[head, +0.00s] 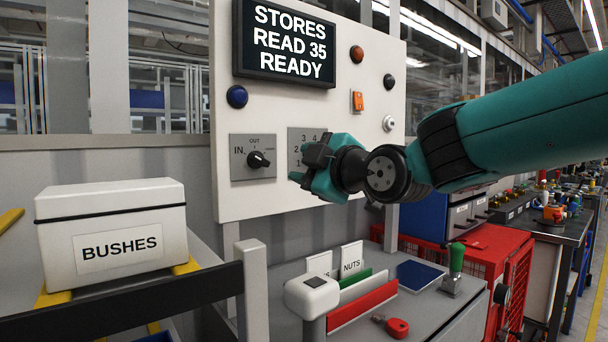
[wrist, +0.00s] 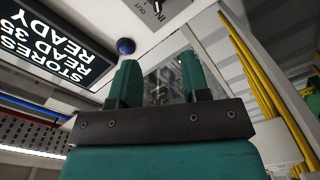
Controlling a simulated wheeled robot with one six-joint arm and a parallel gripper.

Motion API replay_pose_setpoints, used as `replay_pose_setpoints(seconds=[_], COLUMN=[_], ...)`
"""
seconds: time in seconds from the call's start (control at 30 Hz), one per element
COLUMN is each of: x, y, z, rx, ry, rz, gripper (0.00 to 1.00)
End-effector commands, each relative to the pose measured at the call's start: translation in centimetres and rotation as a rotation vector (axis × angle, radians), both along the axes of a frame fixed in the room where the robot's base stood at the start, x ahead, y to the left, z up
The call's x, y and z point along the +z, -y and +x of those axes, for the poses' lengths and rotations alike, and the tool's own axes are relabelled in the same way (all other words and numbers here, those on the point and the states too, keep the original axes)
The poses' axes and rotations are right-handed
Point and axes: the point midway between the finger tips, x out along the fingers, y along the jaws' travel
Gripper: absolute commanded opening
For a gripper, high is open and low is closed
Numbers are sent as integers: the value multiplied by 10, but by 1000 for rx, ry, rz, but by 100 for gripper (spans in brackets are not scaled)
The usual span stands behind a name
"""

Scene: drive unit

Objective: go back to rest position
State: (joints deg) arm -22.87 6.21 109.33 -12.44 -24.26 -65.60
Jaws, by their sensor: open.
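My gripper (head: 308,166) is on the end of the teal arm, which reaches in from the right in the head view. It is in front of the white control panel (head: 230,95), beside the numbered dial plate, and hides part of that plate. In the wrist view my gripper (wrist: 160,85) shows two teal fingers spread apart with nothing between them. I cannot tell from these views whether the fingers touch the panel. The panel's display (head: 285,40) reads "STORES READ 35 READY", and it also shows upside down in the wrist view (wrist: 50,45).
A white BUSHES box (head: 115,205) stands at the left behind a dark rail (head: 120,307). A red cabinet (head: 480,255) stands right.

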Motion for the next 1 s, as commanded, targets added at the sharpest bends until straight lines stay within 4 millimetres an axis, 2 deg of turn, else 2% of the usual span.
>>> replay_pose_setpoints(seconds=[0.07,0.17,0.27,0.4,0.5,0.6,0.7,0.77,1.0], x=[-7,-33,-73,-122,-143,-156,-162,-164,-166], y=[4,16,35,66,86,101,109,111,112], z=[-8,-38,-92,-180,-236,-277,-301,-308,-310], rx=[6,11,-28,-168,-293,-403,-473,-495,-505], ry=[-80,-332,-705,-1184,-1437,-1606,-1697,-1723,-1733], rz=[12,52,101,144,148,142,132,130,129], gripper=[43,43,43,43,43,43,43,43,43])
